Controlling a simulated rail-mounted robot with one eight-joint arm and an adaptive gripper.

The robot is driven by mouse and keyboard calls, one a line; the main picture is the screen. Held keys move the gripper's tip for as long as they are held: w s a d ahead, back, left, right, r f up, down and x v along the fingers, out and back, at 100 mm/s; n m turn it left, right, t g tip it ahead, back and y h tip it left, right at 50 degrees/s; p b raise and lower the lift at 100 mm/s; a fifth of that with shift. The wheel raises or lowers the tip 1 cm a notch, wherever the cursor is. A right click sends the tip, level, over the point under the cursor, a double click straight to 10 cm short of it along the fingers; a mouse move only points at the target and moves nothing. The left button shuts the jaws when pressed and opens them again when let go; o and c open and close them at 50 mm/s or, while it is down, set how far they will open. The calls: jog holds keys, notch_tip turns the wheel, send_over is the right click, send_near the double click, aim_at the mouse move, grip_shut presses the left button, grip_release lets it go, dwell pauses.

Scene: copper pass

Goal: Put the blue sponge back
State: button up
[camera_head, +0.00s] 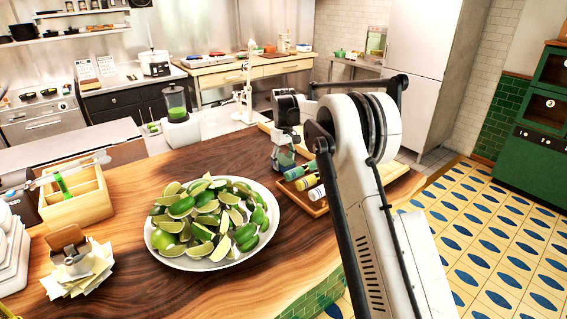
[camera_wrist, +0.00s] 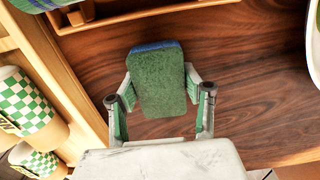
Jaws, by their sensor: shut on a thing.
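The sponge (camera_wrist: 158,85) is in the middle of the wrist view, with a green scouring face toward the camera and a blue strip along its far edge. My gripper (camera_wrist: 160,88) is shut on it, one finger with a green inner pad on each side. The sponge is over the bare wooden counter (camera_wrist: 110,60), beside a wooden tray (camera_wrist: 62,75); I cannot tell its exact height. In the head view my gripper (camera_head: 284,157) is between the lime plate and the tray (camera_head: 317,209), and the sponge there is too small to make out clearly.
A round white plate (camera_head: 211,263) heaped with limes stands left of my gripper. A wooden box (camera_head: 85,212) and a blender (camera_head: 176,105) stand farther left. Bare counter (camera_head: 135,185) lies left of the plate.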

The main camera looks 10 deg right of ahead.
aim_at(284, 160)
jog(key=shift+f, duration=0.3)
jog(key=shift+f, duration=0.1)
jog(key=shift+f, duration=0.1)
jog(key=o, duration=1.2)
notch_tip(284, 160, up, 13)
jog(key=b, duration=0.1)
jog(key=shift+f, duration=0.2)
